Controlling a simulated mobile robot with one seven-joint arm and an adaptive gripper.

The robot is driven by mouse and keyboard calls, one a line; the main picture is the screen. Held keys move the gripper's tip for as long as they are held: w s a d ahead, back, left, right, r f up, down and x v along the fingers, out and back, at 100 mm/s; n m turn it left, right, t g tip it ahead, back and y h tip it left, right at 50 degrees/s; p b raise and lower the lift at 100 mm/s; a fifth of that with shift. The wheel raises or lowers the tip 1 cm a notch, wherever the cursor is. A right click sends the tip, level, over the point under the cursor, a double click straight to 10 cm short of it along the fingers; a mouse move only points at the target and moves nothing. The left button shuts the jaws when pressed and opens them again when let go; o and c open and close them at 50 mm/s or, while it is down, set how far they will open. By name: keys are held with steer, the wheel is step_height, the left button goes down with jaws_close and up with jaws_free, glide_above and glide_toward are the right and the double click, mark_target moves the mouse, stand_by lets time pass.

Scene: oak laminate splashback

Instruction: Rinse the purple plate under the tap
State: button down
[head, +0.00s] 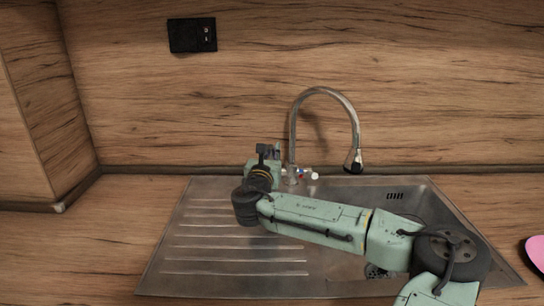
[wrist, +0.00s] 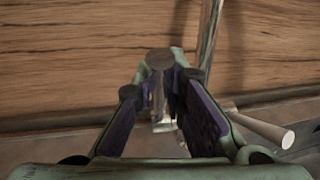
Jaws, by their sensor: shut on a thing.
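The silver tap (head: 326,92) stands behind the sink with its curved spout over the basin. No water shows below the spout. My gripper (head: 268,153) is at the left of the tap's base, in front of the splashback. In the wrist view its fingers (wrist: 160,95) close around a small metal part (wrist: 159,98), which looks like a tap handle. The gripper hides most of it in the head view. A bright pink round thing (head: 537,252), perhaps the plate, is cut off at the right edge of the head view.
The steel sink has a ribbed drainer (head: 215,240) at left and a basin (head: 410,200) at right, partly hidden by my arm. A short pale-ended cylinder (wrist: 265,130) juts out right of my fingers. A black socket (head: 192,35) is on the wall.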

steer(key=s+t+b, duration=0.1)
steer(key=b, duration=0.3)
steer(key=s+f+t+b, duration=0.1)
steer(key=b, duration=0.3)
steer(key=shift+f+m+t+h+b, duration=0.2)
steer(key=shift+m+t+h+b, duration=0.1)
steer(key=shift+t+h+b, duration=0.1)
steer(key=shift+r, duration=0.1)
steer(key=c, duration=1.6)
jaws_free()
step_height(320, 180, up, 10)
